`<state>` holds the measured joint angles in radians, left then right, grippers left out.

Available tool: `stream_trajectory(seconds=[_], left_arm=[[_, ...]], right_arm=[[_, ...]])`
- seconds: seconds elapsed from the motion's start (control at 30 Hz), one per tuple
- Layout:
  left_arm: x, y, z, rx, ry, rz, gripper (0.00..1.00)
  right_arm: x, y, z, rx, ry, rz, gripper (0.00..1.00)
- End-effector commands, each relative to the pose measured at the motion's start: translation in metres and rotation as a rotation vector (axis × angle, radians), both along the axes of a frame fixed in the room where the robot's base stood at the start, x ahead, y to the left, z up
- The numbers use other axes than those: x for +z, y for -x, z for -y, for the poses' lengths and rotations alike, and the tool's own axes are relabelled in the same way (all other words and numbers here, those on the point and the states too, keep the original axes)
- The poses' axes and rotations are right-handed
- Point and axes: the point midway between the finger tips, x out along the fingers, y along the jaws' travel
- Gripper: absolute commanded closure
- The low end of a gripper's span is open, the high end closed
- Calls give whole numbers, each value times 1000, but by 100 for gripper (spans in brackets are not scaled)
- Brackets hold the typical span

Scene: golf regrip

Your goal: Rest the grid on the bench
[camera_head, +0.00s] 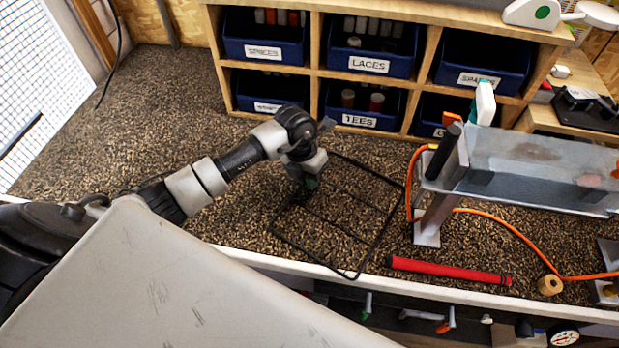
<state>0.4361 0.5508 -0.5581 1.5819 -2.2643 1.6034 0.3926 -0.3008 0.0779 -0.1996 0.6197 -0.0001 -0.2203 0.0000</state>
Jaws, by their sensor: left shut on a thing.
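The grid (374,242) is a thin black wire frame with a few cross wires. It is at the middle of the bench (215,125), which has a speckled brown top. The grid looks flat and close to the surface; I cannot tell whether it touches it. Its front corner reaches the pale front edge of the bench. My left gripper (311,182) points down at the grid's left side and is shut on it. The fingertips are small and partly hidden by the wrist. My right gripper is not in view.
A wooden shelf with blue bins (368,62) stands behind. To the right are a grey metal trough on a stand (427,232), an orange cord (515,235), a red grip (450,271) and a wooden ring (549,285). The bench top at left is clear.

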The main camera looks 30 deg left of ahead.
Motion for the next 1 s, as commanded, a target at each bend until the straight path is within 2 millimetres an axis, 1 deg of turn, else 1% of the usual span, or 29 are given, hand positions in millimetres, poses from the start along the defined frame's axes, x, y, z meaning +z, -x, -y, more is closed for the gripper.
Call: stream_trajectory(seconds=[0.03,0.1,0.47,0.5,0.67,0.7,1.0], left_arm=[[-6,2,0,0,-1,-4,100],[-8,2,1,0,-2,-5,100],[-13,5,1,-1,-4,-16,100],[-13,5,1,-1,-4,-16,89],[-13,4,0,-1,-4,-15,65],[-13,4,0,0,-6,-15,63],[-13,4,-2,1,-8,-14,63]], right_arm=[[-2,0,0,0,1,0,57],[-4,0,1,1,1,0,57],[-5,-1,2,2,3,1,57],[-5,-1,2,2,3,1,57],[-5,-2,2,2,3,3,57],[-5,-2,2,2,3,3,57],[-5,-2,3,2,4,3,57]])
